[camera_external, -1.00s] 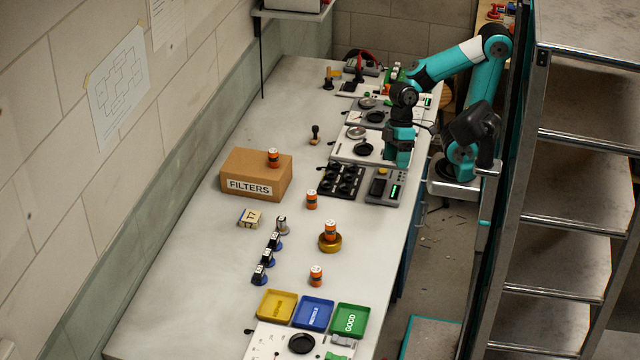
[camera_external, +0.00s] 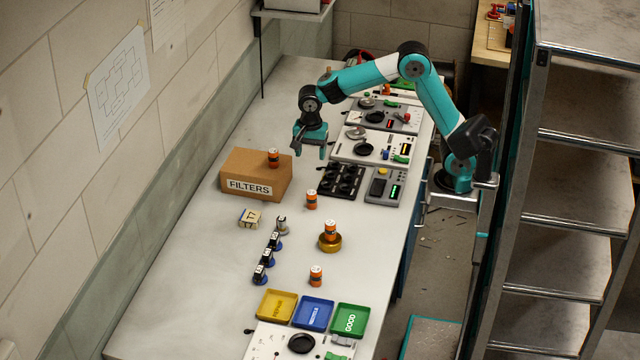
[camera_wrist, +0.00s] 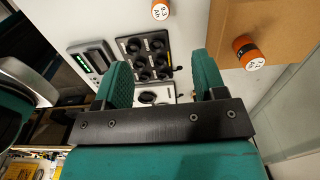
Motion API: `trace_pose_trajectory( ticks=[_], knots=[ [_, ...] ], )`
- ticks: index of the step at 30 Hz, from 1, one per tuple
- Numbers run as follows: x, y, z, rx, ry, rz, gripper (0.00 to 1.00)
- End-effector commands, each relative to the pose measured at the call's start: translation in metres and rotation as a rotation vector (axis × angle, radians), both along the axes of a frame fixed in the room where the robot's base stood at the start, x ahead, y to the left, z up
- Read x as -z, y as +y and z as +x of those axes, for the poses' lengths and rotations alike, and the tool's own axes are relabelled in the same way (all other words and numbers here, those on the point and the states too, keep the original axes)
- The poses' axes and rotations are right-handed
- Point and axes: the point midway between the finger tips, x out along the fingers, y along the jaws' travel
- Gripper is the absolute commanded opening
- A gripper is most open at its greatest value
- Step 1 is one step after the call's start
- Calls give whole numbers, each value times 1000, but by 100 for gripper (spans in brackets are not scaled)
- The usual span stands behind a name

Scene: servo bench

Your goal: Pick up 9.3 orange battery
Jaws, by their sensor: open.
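Several orange batteries with black bands and white tops are in view. One (camera_external: 311,200) stands on the bench right of the cardboard box; in the wrist view it is at the top edge (camera_wrist: 160,10), its label seeming to read 9.3. Another (camera_external: 273,158) stands on the box, also in the wrist view (camera_wrist: 247,50), its label unclear. A third (camera_external: 331,230) sits on a brass dish, and another (camera_external: 316,276) stands near the trays; their labels are unreadable. My gripper (camera_external: 309,152) is open and empty, up beside the box's far right; its fingers show in the wrist view (camera_wrist: 160,75).
A black socket block (camera_external: 342,180) and a grey meter (camera_external: 385,187) lie to the right. Yellow (camera_external: 264,307), blue (camera_external: 300,314) and green (camera_external: 337,319) trays are in front. The bench's left side is clear.

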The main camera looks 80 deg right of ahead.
Motion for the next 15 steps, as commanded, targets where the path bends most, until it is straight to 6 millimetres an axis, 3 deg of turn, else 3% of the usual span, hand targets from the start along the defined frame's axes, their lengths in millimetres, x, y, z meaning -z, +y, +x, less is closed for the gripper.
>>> trace_pose_trajectory(
  ticks=[5, 15],
  knots=[
    [16, -1, 6, 71, 5, -9, 64],
    [91, -2, 5, 67, 7, -8, 64]
  ],
)
